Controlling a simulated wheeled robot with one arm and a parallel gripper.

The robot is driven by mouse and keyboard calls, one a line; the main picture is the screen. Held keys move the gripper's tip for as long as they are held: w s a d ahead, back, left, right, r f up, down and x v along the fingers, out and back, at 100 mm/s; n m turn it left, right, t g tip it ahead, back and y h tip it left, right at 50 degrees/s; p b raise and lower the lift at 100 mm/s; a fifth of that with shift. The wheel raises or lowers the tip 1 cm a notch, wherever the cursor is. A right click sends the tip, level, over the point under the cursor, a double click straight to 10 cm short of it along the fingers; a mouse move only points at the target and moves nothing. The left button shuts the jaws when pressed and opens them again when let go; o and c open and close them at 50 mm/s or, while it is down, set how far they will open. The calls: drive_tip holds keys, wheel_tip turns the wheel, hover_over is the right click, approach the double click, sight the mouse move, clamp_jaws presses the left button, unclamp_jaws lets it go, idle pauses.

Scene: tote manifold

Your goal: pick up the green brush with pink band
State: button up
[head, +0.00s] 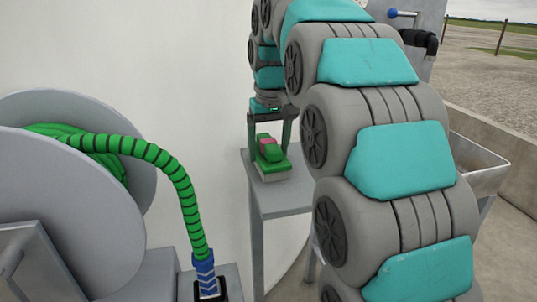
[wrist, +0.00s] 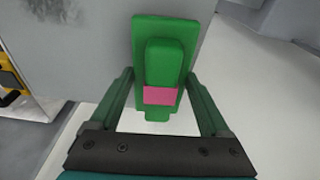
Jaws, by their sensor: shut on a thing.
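My gripper (head: 270,136) reaches down from above with a finger on each side of the brush. In the wrist view my gripper (wrist: 160,78) is shut on the brush. I cannot tell whether the bristles touch the stand's top.
The grey stand (head: 282,201) is under the brush. A hose reel (head: 68,222) with a green hose (head: 175,172) is at the left. A grey tray (head: 480,165) is at the right behind my arm. A pale curved wall (head: 150,60) stands behind.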

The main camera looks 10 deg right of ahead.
sight(268, 140)
drive_tip(key=shift+r, duration=0.1)
drive_tip(key=shift+r, duration=1.65)
drive_tip(key=s+r+b, duration=0.1)
drive_tip(key=s+b, duration=0.1)
drive_tip(key=s, duration=1.4)
drive_tip(key=shift+r+b, duration=0.2)
drive_tip(key=shift+b, duration=0.15)
